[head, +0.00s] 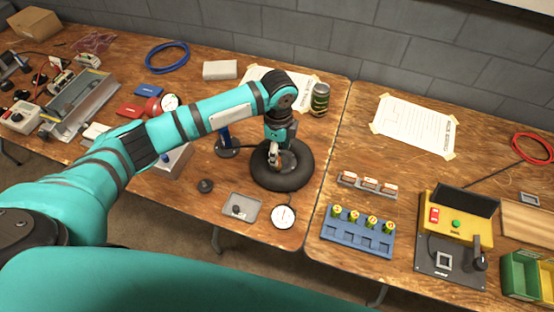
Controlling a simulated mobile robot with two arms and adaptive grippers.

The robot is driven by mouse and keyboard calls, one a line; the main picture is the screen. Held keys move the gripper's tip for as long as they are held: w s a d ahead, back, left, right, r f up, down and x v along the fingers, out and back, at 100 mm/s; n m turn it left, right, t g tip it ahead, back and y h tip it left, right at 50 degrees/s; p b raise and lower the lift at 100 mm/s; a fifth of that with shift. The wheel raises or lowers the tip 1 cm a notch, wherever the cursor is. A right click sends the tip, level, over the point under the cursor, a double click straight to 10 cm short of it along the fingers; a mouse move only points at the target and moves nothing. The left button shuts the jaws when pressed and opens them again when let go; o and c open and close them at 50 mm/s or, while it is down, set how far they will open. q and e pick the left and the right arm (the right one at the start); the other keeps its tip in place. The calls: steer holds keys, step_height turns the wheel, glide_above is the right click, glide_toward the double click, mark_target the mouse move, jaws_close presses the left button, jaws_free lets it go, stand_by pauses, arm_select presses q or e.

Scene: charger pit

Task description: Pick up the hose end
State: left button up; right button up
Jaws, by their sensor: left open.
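My left gripper (275,158) points down over a black tyre (268,181) that lies flat on the left table. Its jaws are open, near the tyre's centre opening. The hose end cannot be made out clearly; the gripper and arm cover part of that area. My right gripper is not in view.
A round gauge (284,216), a grey tray (241,207) and a black knob-like piece (205,185) lie in front of the tyre. A green can (320,98) stands behind it. A blue battery holder (357,232) and a yellow device (456,221) are on the right table.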

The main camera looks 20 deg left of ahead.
arm_select(q)
steer(key=shift+s+f+p, duration=0.15)
steer(key=shift+f+p, duration=0.2)
steer(key=shift+f, duration=0.95)
steer(key=shift+s+f+p, duration=0.1)
steer(key=shift+f+p, duration=0.2)
steer(key=shift+f, duration=1)
jaws_close()
